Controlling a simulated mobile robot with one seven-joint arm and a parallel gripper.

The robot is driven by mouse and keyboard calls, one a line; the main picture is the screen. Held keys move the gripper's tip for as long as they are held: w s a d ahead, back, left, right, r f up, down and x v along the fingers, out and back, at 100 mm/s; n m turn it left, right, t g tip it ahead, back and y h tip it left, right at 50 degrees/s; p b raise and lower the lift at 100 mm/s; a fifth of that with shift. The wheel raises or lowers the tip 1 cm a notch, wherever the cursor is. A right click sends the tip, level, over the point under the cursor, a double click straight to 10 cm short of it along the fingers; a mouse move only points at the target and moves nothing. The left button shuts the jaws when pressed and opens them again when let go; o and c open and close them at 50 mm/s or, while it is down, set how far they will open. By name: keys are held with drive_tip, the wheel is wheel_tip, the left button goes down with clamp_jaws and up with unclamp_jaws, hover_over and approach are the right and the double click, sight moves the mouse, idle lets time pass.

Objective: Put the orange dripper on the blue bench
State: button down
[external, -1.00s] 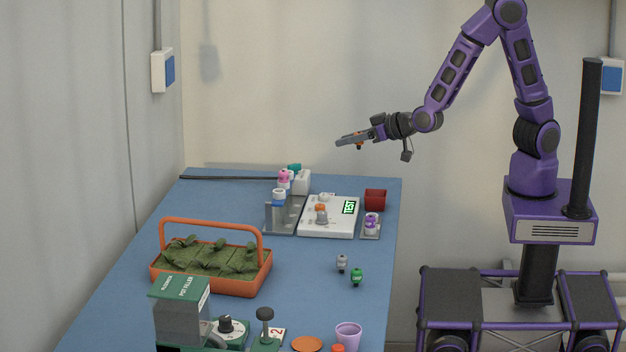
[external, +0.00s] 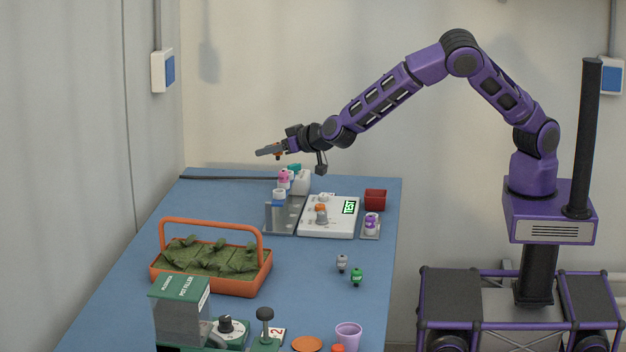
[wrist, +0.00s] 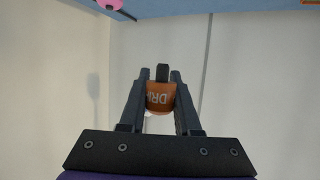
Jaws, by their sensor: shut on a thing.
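My gripper (external: 270,152) is shut on the orange dripper (wrist: 160,97), whose printed lettering is partly seen between the fingers in the wrist view. In the external view the dripper (external: 278,156) is a small orange spot under the jaws. The gripper holds it in the air near the back end of the blue bench (external: 330,270), above and a little left of the pink and teal items. The dripper touches nothing but the gripper.
A metal rack (external: 284,216) with bottles and a white device (external: 330,228) with a TEST display stand below.

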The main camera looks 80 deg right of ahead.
wheel_tip(320, 180, down, 10)
drive_tip(key=b, duration=0.1)
drive_tip(key=shift+r+b, duration=0.2)
drive_tip(key=shift+b, duration=0.2)
drive_tip(key=shift+f, duration=0.25)
drive_tip(key=c, duration=0.6)
unclamp_jaws()
drive_tip(key=shift+b, duration=0.45)
drive_tip(key=p+v, duration=0.2)
drive_tip(key=v, duration=1.5)
drive_tip(key=shift+w, duration=0.1)
drive_tip(key=shift+o, duration=0.4)
drive_tip(key=shift+s+a+r, duration=0.1)
drive_tip(key=shift+s+a, duration=0.05)
drive_tip(key=shift+s, duration=0.15)
